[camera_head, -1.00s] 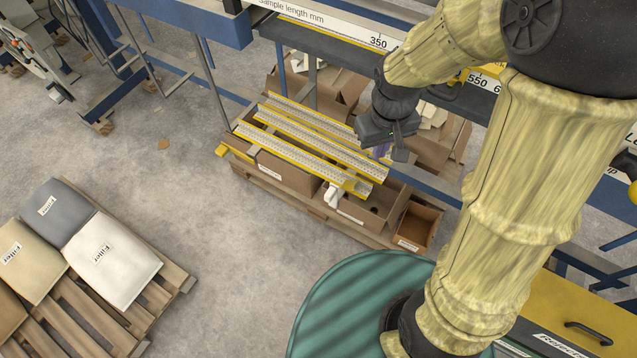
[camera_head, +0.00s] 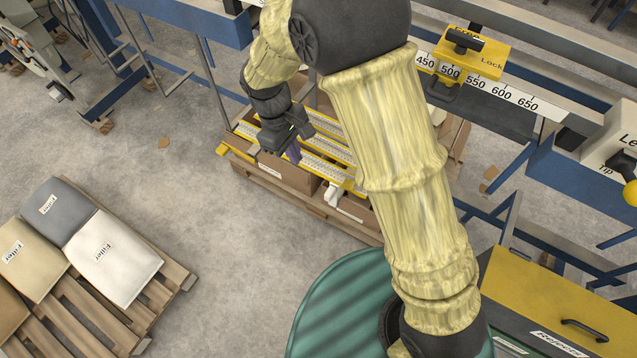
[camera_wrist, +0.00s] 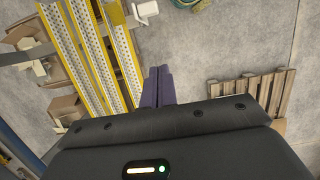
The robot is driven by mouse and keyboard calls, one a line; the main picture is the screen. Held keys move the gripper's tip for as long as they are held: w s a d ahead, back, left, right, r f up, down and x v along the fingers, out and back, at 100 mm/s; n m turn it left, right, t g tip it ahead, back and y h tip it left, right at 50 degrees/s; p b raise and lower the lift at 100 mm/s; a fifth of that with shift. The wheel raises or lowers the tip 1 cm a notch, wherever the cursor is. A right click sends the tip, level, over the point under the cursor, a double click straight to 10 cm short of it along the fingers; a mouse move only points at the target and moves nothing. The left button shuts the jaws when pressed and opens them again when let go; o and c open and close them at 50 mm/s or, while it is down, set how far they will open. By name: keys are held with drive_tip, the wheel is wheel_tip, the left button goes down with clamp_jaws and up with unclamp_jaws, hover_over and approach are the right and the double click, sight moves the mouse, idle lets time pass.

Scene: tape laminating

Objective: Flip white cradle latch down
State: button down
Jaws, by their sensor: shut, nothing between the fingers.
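The cradle is a set of yellow rails with pale roller strips; a bare part shows in the head view (camera_head: 325,145) and in the wrist view (camera_wrist: 97,50). A white part like a latch (camera_head: 332,194) sits at its near edge. A white part (camera_wrist: 147,9) also shows at the cradle's side at the top of the wrist view; its exact tilt is hard to tell. My gripper (camera_head: 294,153) is over the cradle's left part, up and left of the white part. In the wrist view its purple fingers (camera_wrist: 158,86) are together and empty, apart from the white part.
Cardboard boxes (camera_head: 284,173) sit under the rails on a wooden pallet. A blue frame with a ruler (camera_head: 520,100) and a yellow lock block (camera_head: 482,52) stands behind. A pallet with filler bags (camera_head: 120,262) lies at the left.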

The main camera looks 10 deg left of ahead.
sight(330, 201)
drive_tip(key=s+d+f+p, duration=0.2)
drive_tip(key=d+f+p, duration=0.2)
drive_tip(key=f, duration=0.5)
drive_tip(key=shift+s+d, duration=0.15)
drive_tip(key=shift+d, duration=0.8)
